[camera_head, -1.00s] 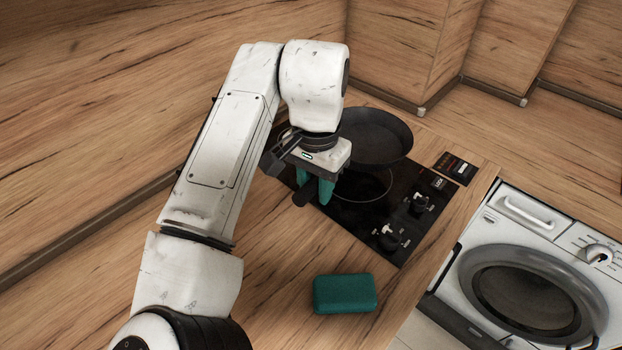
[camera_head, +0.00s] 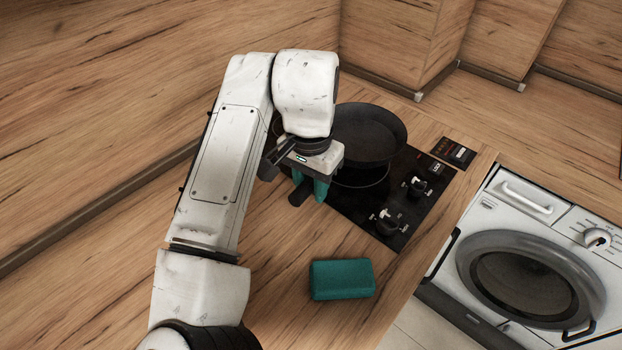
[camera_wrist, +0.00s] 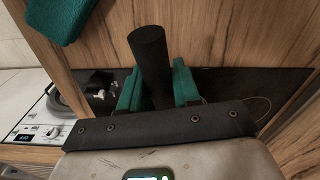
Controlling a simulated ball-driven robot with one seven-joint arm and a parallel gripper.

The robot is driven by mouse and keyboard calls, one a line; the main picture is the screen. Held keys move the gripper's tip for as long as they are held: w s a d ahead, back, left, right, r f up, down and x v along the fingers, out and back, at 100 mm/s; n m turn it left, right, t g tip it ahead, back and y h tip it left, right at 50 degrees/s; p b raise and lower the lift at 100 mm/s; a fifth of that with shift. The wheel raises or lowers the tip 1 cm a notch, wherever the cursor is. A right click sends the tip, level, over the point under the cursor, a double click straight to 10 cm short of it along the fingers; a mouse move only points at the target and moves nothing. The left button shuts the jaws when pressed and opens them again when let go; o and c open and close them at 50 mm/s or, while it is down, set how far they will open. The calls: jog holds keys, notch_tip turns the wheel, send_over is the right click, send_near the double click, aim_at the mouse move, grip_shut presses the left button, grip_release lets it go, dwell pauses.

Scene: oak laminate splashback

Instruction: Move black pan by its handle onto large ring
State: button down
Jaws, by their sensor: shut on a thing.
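The black pan (camera_head: 368,130) is over the large ring (camera_head: 362,185) of the black hob, covering most of it. Only the ring's near edge shows below the pan. The pan looks roughly level; I cannot tell whether its base touches the hob. My gripper (camera_head: 311,188) is shut on the pan's handle (camera_head: 297,196), whose end sticks out to the lower left. In the wrist view, the teal fingers of my gripper (camera_wrist: 157,88) stand on either side of the black handle (camera_wrist: 150,55). My wrist hides where the handle joins the pan.
A teal block (camera_head: 342,280) lies on the wooden worktop in front of the hob. Two control knobs (camera_head: 388,222) are at the hob's near right. A washing machine (camera_head: 530,265) stands below the right edge. Wooden walls are behind.

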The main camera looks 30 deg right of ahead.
jog(key=shift+f+b, duration=0.9)
jog(key=shift+f, duration=1.45)
dwell(0.6)
jog(key=c, duration=0.7)
grip_release()
jog(key=shift+f, duration=0.1)
jog(key=shift+a, duration=0.1)
jog(key=shift+s+a, duration=0.55)
jog(key=shift+a, duration=0.45)
jog(key=shift+s+a, duration=0.55)
jog(key=shift+a, duration=0.45)
jog(key=shift+s+a, duration=0.55)
jog(key=shift+a, duration=0.45)
